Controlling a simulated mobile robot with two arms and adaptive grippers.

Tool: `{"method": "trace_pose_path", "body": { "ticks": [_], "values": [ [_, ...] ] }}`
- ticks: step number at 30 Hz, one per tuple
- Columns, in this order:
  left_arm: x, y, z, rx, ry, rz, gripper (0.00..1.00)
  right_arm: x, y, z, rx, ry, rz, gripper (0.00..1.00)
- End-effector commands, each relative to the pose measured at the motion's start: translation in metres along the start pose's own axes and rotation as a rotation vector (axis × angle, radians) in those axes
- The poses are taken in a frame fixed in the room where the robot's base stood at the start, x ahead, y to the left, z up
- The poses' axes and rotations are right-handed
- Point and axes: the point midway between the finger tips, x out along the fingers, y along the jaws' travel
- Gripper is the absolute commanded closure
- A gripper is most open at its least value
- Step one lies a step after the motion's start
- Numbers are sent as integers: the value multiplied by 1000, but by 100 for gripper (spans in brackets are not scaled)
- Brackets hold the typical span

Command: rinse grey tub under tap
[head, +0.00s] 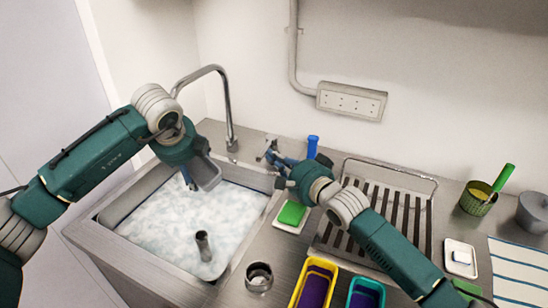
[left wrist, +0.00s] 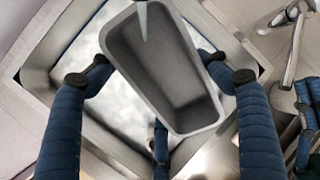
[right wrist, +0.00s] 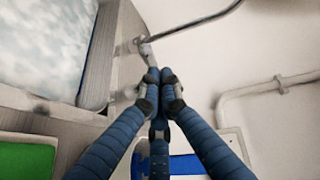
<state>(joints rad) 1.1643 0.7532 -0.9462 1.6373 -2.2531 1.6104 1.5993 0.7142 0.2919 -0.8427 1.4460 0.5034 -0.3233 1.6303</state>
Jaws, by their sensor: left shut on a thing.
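My left gripper (head: 188,178) is shut on the grey tub (head: 207,172), holding it tilted above the foam-filled sink (head: 122,206). In the left wrist view the empty-looking tub (left wrist: 180,85) sits between my blue fingers, its opening facing the camera. A pale streak, like a water stream, enters at the tub's top end. The tap (head: 229,110) arches over from behind the sink; my left arm hides its outlet. My right gripper (head: 273,160) is at the tap's lever (right wrist: 148,51). Its fingertips are together just below the lever in the right wrist view; contact is unclear.
A dark upright pipe (head: 203,246) stands in the sink. A metal cup (head: 259,277), yellow tub (head: 300,290) and teal tub (head: 365,296) are along the front. A green sponge (head: 291,213) and a drying rack (head: 425,240) lie right of the sink, near my right arm.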

Motion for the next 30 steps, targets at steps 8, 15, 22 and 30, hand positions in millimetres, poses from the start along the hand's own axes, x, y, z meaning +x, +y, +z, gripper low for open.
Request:
{"method": "trace_pose_path", "body": {
  "ticks": [8, 15, 22, 30],
  "values": [
    [0, 0, 0, 0, 0, -1, 50, 2, 0, 1, 0, 1, 0, 100],
    [0, 0, 0, 0, 0, -1, 50, 10, -4, 15, 6, -3, -3, 100],
    [0, 0, 0, 0, 0, -1, 50, 23, -7, 30, 2, 0, 0, 100],
    [0, 0, 0, 0, 0, -1, 50, 23, -7, 30, 0, 0, 1, 100]
  ]
}}
